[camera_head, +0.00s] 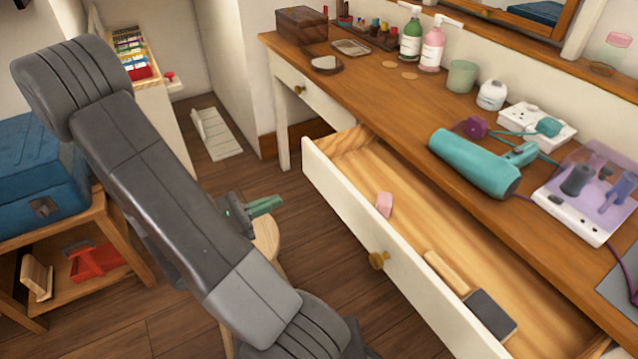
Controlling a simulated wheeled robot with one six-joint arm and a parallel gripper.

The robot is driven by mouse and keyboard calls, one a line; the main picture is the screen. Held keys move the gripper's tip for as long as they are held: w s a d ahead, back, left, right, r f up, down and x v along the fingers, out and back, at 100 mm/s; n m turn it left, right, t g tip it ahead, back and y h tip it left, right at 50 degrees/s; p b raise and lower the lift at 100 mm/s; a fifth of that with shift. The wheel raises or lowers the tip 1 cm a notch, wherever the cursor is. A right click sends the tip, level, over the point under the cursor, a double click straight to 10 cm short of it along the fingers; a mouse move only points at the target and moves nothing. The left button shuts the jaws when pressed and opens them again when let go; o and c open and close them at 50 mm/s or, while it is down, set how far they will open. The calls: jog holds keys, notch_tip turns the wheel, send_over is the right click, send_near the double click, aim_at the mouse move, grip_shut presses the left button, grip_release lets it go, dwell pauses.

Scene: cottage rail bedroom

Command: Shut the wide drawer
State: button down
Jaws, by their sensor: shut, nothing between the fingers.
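The wide drawer (345,195) is pulled out from the front of the wooden dressing table (425,120). Its cream front has a round wooden knob (378,260). Inside lie a pink block (384,204) and a wooden-handled tool with a dark flat head (491,314). My gripper (268,204) is shut and empty, left of the drawer front and apart from it, above a round wooden stool top. My arm crosses the left-middle of the view and hides part of the floor and stool.
A teal hair dryer (470,160), bottles and a lilac device (590,195) stand on the tabletop. A smaller drawer (300,88) is closed at the far left of the table. A blue case (40,170) rests on a low wooden stand at left. Some floor is clear between.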

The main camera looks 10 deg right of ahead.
aim_at(330, 179)
jog(key=shift+b+x, duration=1)
jog(key=shift+x, duration=5.3)
jog(key=shift+s, duration=0.1)
jog(key=shift+d, duration=0.15)
